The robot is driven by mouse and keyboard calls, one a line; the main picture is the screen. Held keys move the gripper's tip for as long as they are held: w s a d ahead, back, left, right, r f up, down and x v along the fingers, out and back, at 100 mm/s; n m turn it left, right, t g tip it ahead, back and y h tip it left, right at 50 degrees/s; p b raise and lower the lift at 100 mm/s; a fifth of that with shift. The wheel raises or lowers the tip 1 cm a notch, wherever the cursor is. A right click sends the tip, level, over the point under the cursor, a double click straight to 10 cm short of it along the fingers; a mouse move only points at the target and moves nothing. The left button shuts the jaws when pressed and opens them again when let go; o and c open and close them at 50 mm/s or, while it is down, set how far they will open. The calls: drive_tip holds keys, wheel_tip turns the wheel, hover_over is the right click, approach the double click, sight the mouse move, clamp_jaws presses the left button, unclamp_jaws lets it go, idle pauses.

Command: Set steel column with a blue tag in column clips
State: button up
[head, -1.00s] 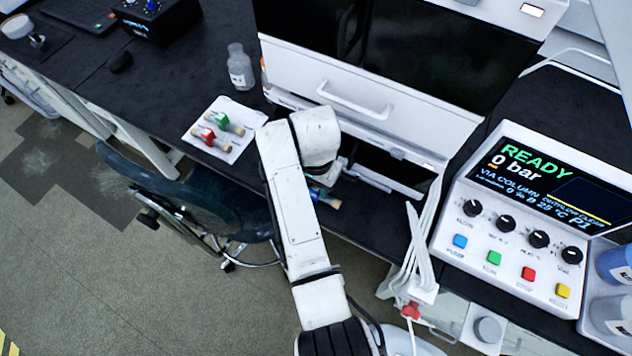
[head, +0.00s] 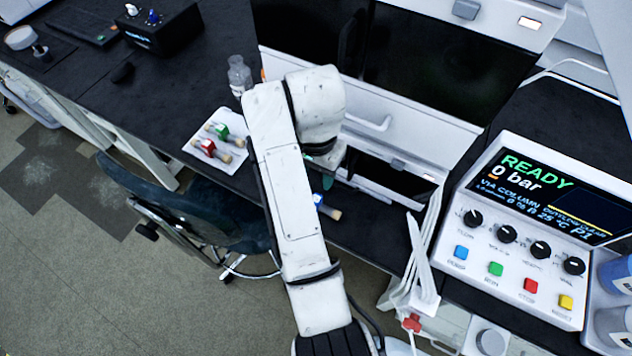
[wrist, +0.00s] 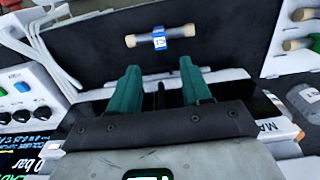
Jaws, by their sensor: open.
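The steel column with a blue tag (wrist: 160,38) lies across the black bench top in the wrist view, with tan end caps and a grey body. In the head view its blue tag and one tan end (head: 326,207) show beside my arm, which hides the rest. My gripper (wrist: 160,80) is open, its two teal fingers apart and empty. The column is beyond the fingertips, apart from them. In the head view my arm hides most of the gripper. I cannot make out the column clips.
A white tray (head: 189,149) holds a green-tagged column (head: 222,131) and a red-tagged column (head: 212,150). A clear bottle (head: 239,78) stands behind it. The white instrument has a drawer handle (head: 367,122) close to my arm. A control panel (head: 515,245) and white tubing (head: 420,255) are at the right.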

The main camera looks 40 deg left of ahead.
drive_tip(key=shift+r, duration=0.95)
drive_tip(key=d+f, duration=0.4)
drive_tip(key=d, duration=0.5)
drive_tip(key=w+d+f+m, duration=0.1)
drive_tip(key=d+f, duration=0.3)
drive_tip(key=d, duration=0.6)
drive_tip(key=d+f, duration=0.3)
drive_tip(key=d, duration=0.6)
drive_tip(key=s+d+m, duration=0.1)
drive_tip(key=s+d, duration=0.8)
drive_tip(key=d, duration=0.2)
drive_tip(key=s+d+m+t, duration=0.1)
drive_tip(key=s+d, duration=0.8)
drive_tip(key=d, duration=0.3)
drive_tip(key=shift+s+f, duration=0.25)
drive_tip(key=shift+s, duration=0.05)
